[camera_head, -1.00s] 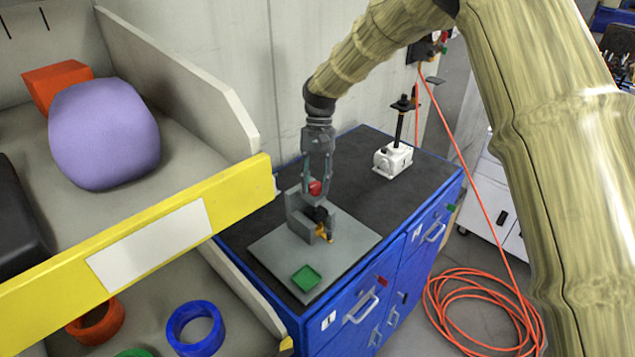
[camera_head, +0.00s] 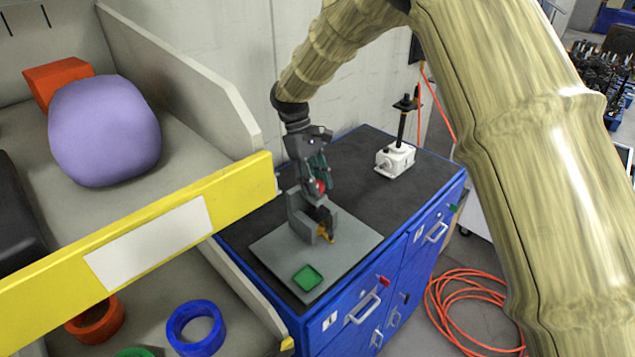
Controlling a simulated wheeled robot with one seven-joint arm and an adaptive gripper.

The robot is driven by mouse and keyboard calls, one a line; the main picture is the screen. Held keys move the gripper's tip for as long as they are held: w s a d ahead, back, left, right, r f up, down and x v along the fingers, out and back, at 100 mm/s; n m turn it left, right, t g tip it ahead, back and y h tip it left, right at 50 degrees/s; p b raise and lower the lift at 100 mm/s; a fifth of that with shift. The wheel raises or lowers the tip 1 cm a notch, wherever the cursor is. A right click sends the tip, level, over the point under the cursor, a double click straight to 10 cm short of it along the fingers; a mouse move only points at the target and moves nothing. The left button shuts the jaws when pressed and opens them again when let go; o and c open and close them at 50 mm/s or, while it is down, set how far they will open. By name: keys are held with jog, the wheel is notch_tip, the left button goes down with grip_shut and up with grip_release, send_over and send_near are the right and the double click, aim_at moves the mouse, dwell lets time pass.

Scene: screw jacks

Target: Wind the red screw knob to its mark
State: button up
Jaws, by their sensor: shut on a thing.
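The red knob (camera_head: 320,186) sits at the top of a small grey screw fixture (camera_head: 299,215) on a grey plate (camera_head: 345,243). My gripper (camera_head: 318,183) comes down from above, tilted, and is shut on the red knob; its fingers hide part of it. Below the knob there is a dark part (camera_head: 321,213) and a yellow-orange piece (camera_head: 326,234) beside it. I cannot make out a mark on the fixture.
A white screw jack (camera_head: 395,160) with a dark upright screw stands at the back right of the blue cabinet (camera_head: 352,312). A yellow-edged shelf (camera_head: 240,181) stands close on the left.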

jog(key=shift+s+a+f+n+t+h, duration=0.1)
jog(key=shift+n+t+h, duration=0.2)
jog(key=shift+n, duration=0.85)
jog(key=shift+s+a+f+n+t+h, duration=0.1)
jog(key=shift+n+t, duration=0.3)
jog(key=shift+n, duration=0.75)
jog(key=o, duration=1)
jog(key=shift+w, duration=0.15)
jog(key=shift+r, duration=0.15)
jog(key=shift+r, duration=0.2)
jog(key=v, duration=1.1)
jog(key=shift+a, duration=0.25)
jog(key=shift+r, duration=0.1)
